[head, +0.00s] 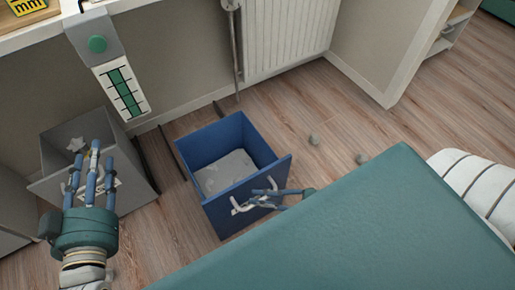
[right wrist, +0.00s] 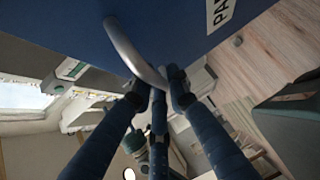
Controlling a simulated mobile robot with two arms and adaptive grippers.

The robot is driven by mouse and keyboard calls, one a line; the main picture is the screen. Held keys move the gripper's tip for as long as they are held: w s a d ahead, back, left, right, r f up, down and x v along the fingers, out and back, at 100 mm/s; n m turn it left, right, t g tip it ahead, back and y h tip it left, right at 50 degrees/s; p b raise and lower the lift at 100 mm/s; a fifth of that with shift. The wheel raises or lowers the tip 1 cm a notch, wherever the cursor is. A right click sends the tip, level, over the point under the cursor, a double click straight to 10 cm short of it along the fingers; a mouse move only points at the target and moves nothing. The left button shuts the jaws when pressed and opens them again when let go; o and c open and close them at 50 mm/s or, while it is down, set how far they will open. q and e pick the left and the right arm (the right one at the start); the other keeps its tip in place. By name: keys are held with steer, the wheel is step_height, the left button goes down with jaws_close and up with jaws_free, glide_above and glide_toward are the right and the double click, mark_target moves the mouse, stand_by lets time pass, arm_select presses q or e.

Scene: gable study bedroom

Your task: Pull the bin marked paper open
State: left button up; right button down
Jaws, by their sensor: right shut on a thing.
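The blue bin (head: 222,145) stands pulled out over the floor in the head view, with grey stuff (head: 226,172) inside. In the right wrist view its blue front (right wrist: 210,55) carries a white label (right wrist: 222,12), cut off by the frame, reading "PA". My right gripper (head: 262,194) is shut on the bin's pale curved handle (right wrist: 128,45); its fingers (right wrist: 158,82) meet around the bar. My left gripper (head: 92,168) is open and empty, in front of the grey bin in the head view, hiding part of that bin's front.
The grey bin (head: 135,172) stands left of the blue one. Dark rails (head: 145,160) lie on the floor between them. A radiator (head: 285,38) is on the back wall. A large green surface (head: 350,230) fills the lower right.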

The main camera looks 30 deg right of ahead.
steer(key=shift+d, duration=0.15)
steer(key=c, duration=1.6)
jaws_free()
steer(key=shift+c, duration=0.2)
steer(key=v, duration=1.2)
